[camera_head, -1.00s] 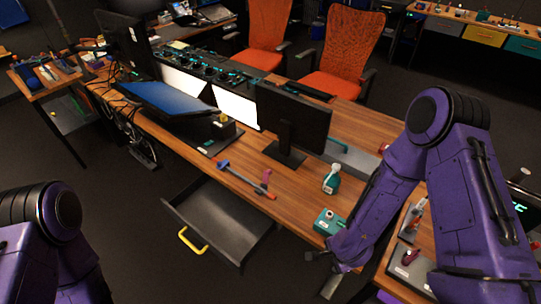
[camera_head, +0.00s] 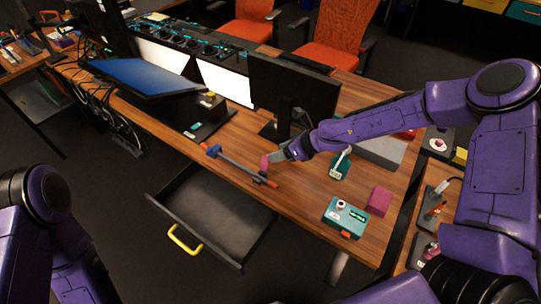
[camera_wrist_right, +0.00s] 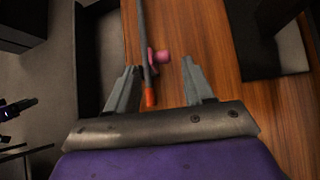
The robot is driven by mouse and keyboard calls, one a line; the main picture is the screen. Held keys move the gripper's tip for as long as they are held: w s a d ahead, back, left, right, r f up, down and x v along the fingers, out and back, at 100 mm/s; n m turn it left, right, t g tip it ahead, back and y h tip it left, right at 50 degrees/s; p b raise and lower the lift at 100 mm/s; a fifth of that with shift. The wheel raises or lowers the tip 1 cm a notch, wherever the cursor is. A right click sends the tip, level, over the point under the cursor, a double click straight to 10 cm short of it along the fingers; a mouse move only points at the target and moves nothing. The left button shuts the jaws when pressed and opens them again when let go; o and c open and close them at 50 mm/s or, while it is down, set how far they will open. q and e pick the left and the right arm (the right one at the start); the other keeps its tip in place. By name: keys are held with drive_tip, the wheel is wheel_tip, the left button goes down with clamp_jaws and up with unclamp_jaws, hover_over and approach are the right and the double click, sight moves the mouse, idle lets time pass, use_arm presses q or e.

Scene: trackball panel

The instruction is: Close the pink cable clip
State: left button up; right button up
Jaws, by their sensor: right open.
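The pink cable clip (camera_head: 265,163) sits near the front edge of the wooden desk, at a grey cable (camera_head: 238,164) with red-orange ends. In the head view a pink part of the clip stands up. In the right wrist view the clip (camera_wrist_right: 160,57) lies along the right side of the cable (camera_wrist_right: 143,30). My right gripper (camera_head: 277,157) is open and empty, close beside the clip. In the right wrist view its fingers (camera_wrist_right: 160,72) are spread on either side of the clip and the cable's orange end. Contact cannot be told. My left gripper is out of view.
A black monitor (camera_head: 290,95) stands behind the clip. A teal box (camera_head: 345,217), a magenta block (camera_head: 379,201) and a teal-and-white bottle (camera_head: 341,165) are to the right. An open drawer (camera_head: 215,215) with a yellow handle juts out in front.

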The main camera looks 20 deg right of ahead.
sight(267, 162)
drive_tip(key=x, duration=0.5)
drive_tip(key=shift+w+d+f, duration=0.1)
drive_tip(key=shift+w+f, duration=0.05)
drive_tip(key=shift+c, duration=0.3)
drive_tip(key=c, duration=0.9)
